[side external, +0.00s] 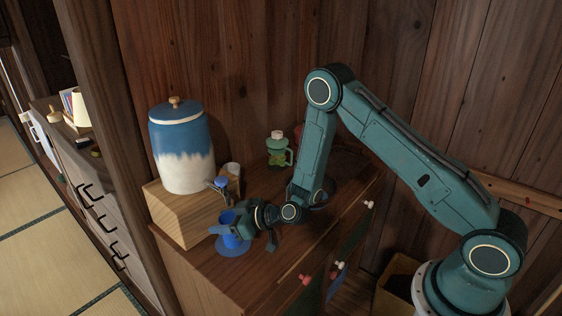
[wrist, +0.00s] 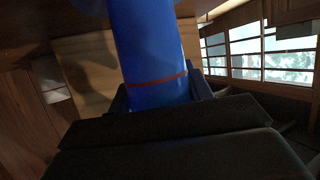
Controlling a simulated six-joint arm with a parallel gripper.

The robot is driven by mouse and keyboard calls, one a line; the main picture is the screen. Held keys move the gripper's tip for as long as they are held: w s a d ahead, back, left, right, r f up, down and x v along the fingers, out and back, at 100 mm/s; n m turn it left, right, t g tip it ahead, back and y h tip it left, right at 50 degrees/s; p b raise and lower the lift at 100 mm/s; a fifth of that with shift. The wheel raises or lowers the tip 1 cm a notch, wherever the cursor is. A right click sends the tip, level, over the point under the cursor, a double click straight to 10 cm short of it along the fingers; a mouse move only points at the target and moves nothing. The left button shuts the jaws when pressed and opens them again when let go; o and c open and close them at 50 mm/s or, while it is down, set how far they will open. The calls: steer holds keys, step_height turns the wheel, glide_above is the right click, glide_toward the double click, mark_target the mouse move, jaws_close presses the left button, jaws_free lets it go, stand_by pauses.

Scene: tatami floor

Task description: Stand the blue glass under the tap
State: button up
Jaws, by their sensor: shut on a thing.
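The blue glass (side external: 230,241) is held upright, or nearly so, in my gripper (side external: 226,230), over a round blue coaster (side external: 237,251). In the wrist view the glass (wrist: 150,50) fills the space between the dark jaws and carries a thin red line. My gripper is shut on it from the side and hides part of it in the side view. The tap (side external: 219,184) sticks out from the low front of the blue and white jar (side external: 184,150), above the glass. I cannot tell whether the glass touches the coaster.
The jar stands on a wooden block (side external: 180,218) on the cabinet top (side external: 265,270). A small pale cup (side external: 233,170) stands behind the tap. A green jug (side external: 278,152) stands farther back by the wall. The cabinet's front edge is close to the coaster.

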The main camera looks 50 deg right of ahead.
steer(key=shift+f, duration=0.1)
steer(key=o, duration=1.1)
steer(key=shift+v, duration=6)
